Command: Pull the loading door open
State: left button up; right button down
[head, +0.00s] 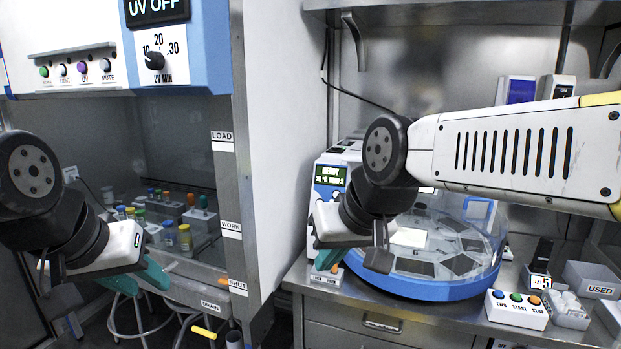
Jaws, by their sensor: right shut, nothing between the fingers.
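A round machine with a blue rim (425,289) and a clear cover stands on the steel bench, with dark plates inside. Its white and blue control unit with a lit green display (330,174) stands at its left. I cannot make out a separate loading door or handle; my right arm hides part of the machine. My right gripper (328,260) points down in front of the control unit, its teal fingers shut and empty. My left gripper (148,277) is in front of the cabinet at left, its teal fingers partly hidden by its white body.
The safety cabinet (218,45) at left has its sash raised, with several capped tubes (184,236) inside. A button box (517,309), a tray of white items (567,309) and a grey USED bin (592,280) stand on the bench at right. Stools (135,320) stand below the cabinet.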

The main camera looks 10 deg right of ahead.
aim_at(501, 242)
jog(key=k+z, duration=0.1)
jog(key=z, duration=1.5)
jog(key=i+l+u, duration=0.4)
jog(key=i+l, duration=0.25)
jog(key=i, duration=0.15)
jog(key=i+l+u, duration=0.45)
jog(key=i+l, duration=0.2)
jog(key=l, duration=0.2)
